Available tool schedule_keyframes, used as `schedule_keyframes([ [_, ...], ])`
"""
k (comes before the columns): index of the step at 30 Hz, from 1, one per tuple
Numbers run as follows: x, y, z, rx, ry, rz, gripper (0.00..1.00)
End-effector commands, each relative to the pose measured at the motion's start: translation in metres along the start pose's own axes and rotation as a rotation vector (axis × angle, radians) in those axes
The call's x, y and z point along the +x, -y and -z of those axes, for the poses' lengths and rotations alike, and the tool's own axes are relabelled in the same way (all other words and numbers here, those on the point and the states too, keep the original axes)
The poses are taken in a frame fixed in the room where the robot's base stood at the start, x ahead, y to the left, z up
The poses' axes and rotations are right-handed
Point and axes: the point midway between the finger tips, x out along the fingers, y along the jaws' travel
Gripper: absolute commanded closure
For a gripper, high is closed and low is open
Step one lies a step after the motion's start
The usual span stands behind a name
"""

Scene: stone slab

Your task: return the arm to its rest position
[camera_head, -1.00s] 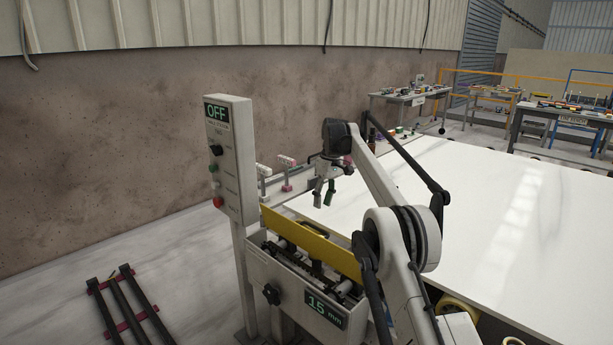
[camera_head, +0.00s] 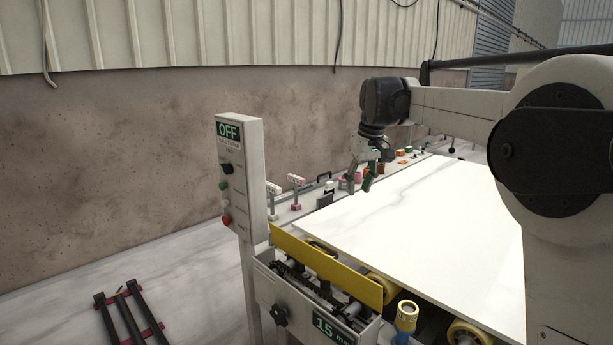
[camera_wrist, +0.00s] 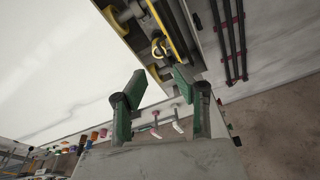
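The slab also shows in the wrist view (camera_wrist: 50,70), to the left of the fingers. I cannot tell the exact height of the gripper over the slab.
A control post reading OFF (camera_head: 241,175) stands left of a machine with a yellow bar (camera_head: 325,266) and a "15 mm" display (camera_head: 331,329). A blue-and-yellow item (camera_head: 406,317) stands beside it. Small tools line the slab's far edge (camera_head: 345,183). A black-and-red rack (camera_head: 128,318) lies on the floor.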

Motion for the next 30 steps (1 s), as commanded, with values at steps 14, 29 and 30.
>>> schedule_keyframes([
  [14, -0.046, 0.033, -0.12, 0.129, -0.12, -0.077, 0.72],
  [29, -0.038, 0.073, -0.262, 0.256, -0.256, -0.144, 0.72],
  [30, -0.034, 0.077, -0.273, 0.266, -0.266, -0.149, 0.72],
])
